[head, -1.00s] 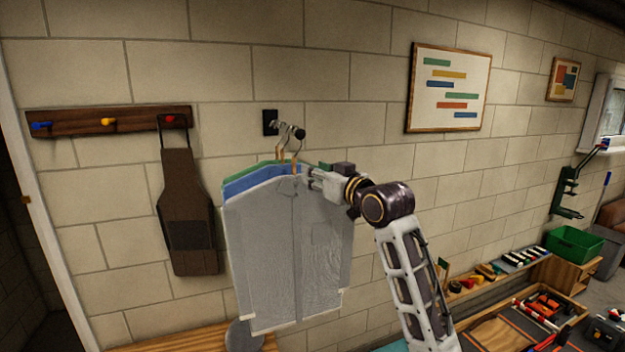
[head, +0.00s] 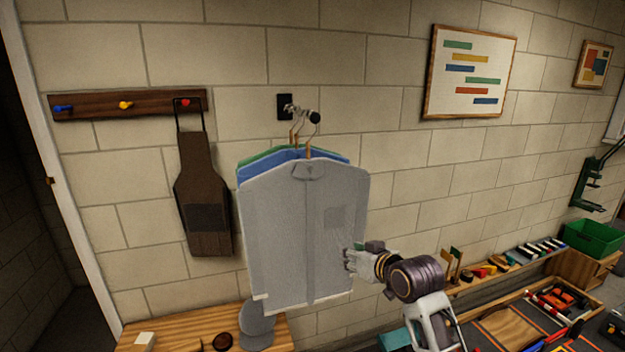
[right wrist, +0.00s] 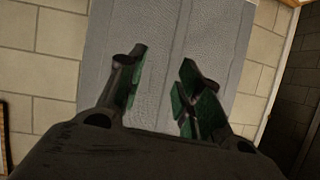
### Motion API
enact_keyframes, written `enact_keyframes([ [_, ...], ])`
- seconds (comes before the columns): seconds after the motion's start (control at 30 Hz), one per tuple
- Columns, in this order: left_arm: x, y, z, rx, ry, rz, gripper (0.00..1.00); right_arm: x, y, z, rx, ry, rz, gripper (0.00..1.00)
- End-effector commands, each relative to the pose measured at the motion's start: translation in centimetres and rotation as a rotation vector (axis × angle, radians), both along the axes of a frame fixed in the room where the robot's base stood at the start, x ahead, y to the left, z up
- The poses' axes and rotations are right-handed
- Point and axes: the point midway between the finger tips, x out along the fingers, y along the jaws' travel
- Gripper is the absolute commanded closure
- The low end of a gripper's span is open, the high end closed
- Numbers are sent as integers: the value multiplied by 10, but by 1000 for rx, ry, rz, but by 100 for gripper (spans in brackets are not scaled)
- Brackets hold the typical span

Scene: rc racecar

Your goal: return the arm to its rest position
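My right gripper (head: 352,262) is in front of the lower right part of a grey shirt (head: 300,225) in the head view. In the right wrist view its two fingers (right wrist: 160,95) are spread apart with nothing between them, and the grey shirt (right wrist: 160,50) fills the background behind them. The shirt hangs on a hanger from a wall hook (head: 312,117), in front of blue (head: 262,169) and green (head: 262,158) garments. Whether the gripper touches the cloth cannot be told. My left gripper is not in view.
A brown apron (head: 205,190) hangs from a peg rail (head: 90,106) at left. A wooden bench (head: 180,332) stands below the shirts. At right are a shelf of tools, a green bin (head: 592,238) and a workbench tray (head: 480,300).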

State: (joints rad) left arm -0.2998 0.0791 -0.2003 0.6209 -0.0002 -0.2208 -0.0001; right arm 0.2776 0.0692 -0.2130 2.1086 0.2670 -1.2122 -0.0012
Motion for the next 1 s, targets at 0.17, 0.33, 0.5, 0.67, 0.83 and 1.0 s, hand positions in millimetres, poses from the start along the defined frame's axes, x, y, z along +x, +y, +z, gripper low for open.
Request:
enact_keyframes([
  [0.17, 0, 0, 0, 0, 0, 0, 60, -26, -13, -47, -30, 91, -25, 65],
  [0.33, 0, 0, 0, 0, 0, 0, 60, -53, -26, -86, -62, 174, -49, 65],
  [0.5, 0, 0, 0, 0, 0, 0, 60, -83, -39, -123, -93, 258, -70, 65],
  [0.67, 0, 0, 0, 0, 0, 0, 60, -113, -51, -155, -124, 337, -90, 65],
  [0.83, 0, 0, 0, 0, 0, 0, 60, -148, -63, -184, -157, 421, -110, 65],
  [1.0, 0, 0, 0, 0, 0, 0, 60, -185, -76, -210, -191, 506, -129, 65],
])
